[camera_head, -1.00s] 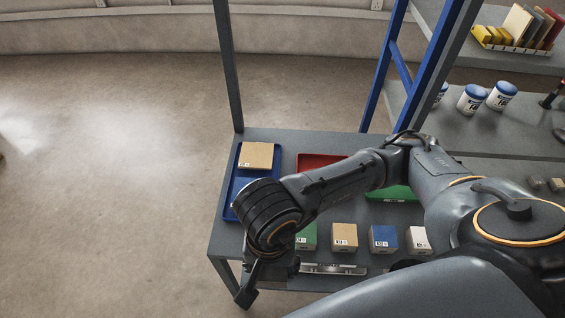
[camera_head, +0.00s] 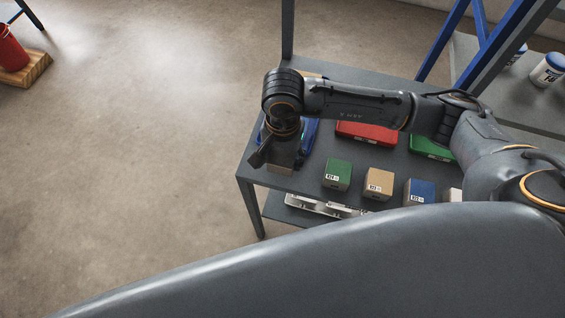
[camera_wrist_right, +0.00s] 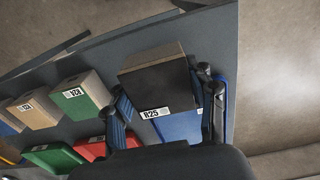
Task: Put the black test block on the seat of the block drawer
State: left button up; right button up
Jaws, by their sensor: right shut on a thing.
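The black test block (camera_wrist_right: 158,88), with a white label reading R25, is between the fingers of my right gripper (camera_wrist_right: 166,108) in the right wrist view. The gripper is shut on it. In the head view my right gripper (camera_head: 277,145) hangs over the left end of the grey table, and the block (camera_head: 284,160) shows partly below it. A blue tray (camera_wrist_right: 184,127) lies below and beyond the block, partly hidden by it and the fingers. I cannot make out the block drawer or its seat for certain. My left gripper is not in view.
Green (camera_head: 338,174), tan (camera_head: 378,183) and blue (camera_head: 420,192) blocks stand in a row right of the gripper. Behind are red (camera_head: 366,134) and green (camera_head: 430,148) trays. A metal fixture (camera_head: 318,206) lies on the lower shelf. Open floor lies left.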

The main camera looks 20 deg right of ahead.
aim_at(282, 152)
jog(key=shift+w+f+b, duration=0.2)
jog(key=shift+f+b, duration=0.1)
jog(key=shift+f, duration=0.65)
jog(key=shift+w+f+b, duration=0.15)
jog(key=shift+f+b, duration=0.1)
jog(key=shift+f, duration=0.65)
jog(key=shift+f, duration=0.1)
jog(key=shift+f, duration=0.1)
jog(key=o, duration=1.1)
jog(key=shift+c, duration=0.2)
jog(key=shift+r, duration=0.4)
notch_tip(282, 152, up, 12)
jog(key=shift+f+b, duration=0.2)
jog(key=shift+b, duration=0.3)
